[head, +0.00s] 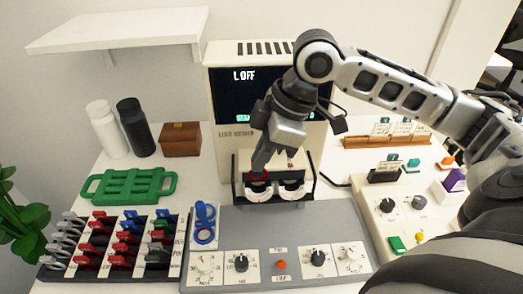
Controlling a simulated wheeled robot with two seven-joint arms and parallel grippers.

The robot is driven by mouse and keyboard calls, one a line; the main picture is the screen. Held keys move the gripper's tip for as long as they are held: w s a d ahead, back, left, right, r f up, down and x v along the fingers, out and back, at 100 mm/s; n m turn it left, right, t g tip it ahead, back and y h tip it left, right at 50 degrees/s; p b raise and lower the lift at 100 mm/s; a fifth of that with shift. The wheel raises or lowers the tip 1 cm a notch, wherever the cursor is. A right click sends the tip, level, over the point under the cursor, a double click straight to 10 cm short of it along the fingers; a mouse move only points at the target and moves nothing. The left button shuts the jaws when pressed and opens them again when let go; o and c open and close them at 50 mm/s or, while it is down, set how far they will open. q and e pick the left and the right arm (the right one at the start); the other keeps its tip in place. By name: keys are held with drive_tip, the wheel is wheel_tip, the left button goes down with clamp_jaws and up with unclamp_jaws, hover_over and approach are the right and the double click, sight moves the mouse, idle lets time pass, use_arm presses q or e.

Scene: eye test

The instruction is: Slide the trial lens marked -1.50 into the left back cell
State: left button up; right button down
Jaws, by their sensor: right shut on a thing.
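My right gripper (262,160) reaches down in front of the lens viewer (226,146) and is shut on a red-rimmed trial lens (258,177). The lens is at the left cell of the black holder (238,190), above a white dial. I cannot tell whether it is seated in the cell or just above it, nor whether that is the back cell. Its marking is too small to read. The right cell (291,188) has a similar white dial; the gripper hides part of the area behind. My left gripper is not in view.
A lens rack (105,262) with red, blue, black and green lenses stands at left, beside a blue-handled item (204,222). A green frame (128,186) lies behind it. The grey panel (238,218) carries knobs. A button console (398,225) stands right. A shelf (117,30) overhangs the back left.

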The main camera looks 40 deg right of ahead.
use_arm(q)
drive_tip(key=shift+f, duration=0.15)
use_arm(e)
drive_tip(key=shift+f, duration=1.05)
drive_tip(key=shift+f, duration=0.15)
drive_tip(key=c, duration=1.5)
unclamp_jaws()
drive_tip(key=shift+d+r, duration=0.15)
drive_tip(key=shift+r, duration=0.2)
use_arm(q)
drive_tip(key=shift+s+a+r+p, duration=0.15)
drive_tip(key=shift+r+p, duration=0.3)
drive_tip(key=shift+p, duration=0.45)
use_arm(e)
drive_tip(key=v, duration=1.5)
